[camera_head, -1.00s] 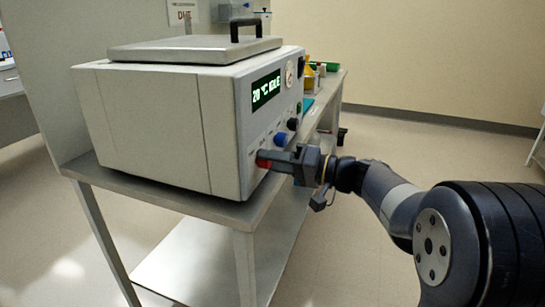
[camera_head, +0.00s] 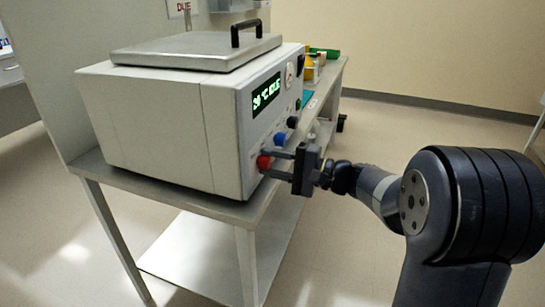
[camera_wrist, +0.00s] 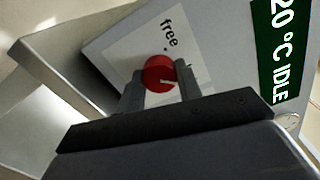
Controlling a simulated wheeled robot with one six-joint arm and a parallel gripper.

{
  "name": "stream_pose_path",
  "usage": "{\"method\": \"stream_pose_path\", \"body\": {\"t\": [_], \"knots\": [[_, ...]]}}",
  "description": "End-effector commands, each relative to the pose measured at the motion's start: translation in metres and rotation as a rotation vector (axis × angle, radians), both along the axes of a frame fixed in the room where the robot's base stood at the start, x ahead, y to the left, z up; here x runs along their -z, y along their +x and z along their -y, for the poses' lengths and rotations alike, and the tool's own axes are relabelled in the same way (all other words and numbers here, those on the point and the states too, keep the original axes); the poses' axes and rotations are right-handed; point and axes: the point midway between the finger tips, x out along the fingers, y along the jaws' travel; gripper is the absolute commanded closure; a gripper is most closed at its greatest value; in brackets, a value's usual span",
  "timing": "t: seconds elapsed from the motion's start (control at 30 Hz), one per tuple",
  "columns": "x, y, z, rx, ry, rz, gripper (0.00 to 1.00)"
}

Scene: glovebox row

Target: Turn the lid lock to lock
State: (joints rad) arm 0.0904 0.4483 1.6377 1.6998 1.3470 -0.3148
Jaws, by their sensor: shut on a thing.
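The lid lock is a red round knob (camera_head: 263,161) low on the front panel of a grey benchtop device (camera_head: 150,115). In the wrist view the red knob (camera_wrist: 158,73) has a small pale mark on its face, and the word "free" is printed on the light label (camera_wrist: 135,50) beside it. My gripper (camera_head: 271,164) is shut on this knob, with one finger on each side; its fingers also show in the wrist view (camera_wrist: 160,88). The device's flat metal lid (camera_head: 195,51) with a black handle (camera_head: 248,32) lies closed on top.
A blue knob (camera_head: 280,139) and a black knob (camera_head: 292,122) sit just above the red one. The green display (camera_head: 266,93) reads 20 °C IDLE. The device stands on a grey bench (camera_head: 190,200) with small yellow and green items (camera_head: 310,70) behind. The floor to the right is open.

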Motion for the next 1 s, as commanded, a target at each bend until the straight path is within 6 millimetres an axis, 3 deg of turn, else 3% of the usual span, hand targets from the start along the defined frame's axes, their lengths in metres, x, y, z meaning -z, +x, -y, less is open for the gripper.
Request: {"method": "stream_pose_path", "body": {"t": [0.67,0.7,0.93,1.0], "knots": [[0.0011,0.0,0.0003,0.001,0.021,-0.062,0.89],[0.0011,0.0,0.0003,0.001,0.021,-0.062,0.65],[0.0007,0.0,0.0002,0.001,0.022,-0.06,0.46],[0.0006,0.0,0.0001,0.0,0.021,-0.059,0.45]]}}
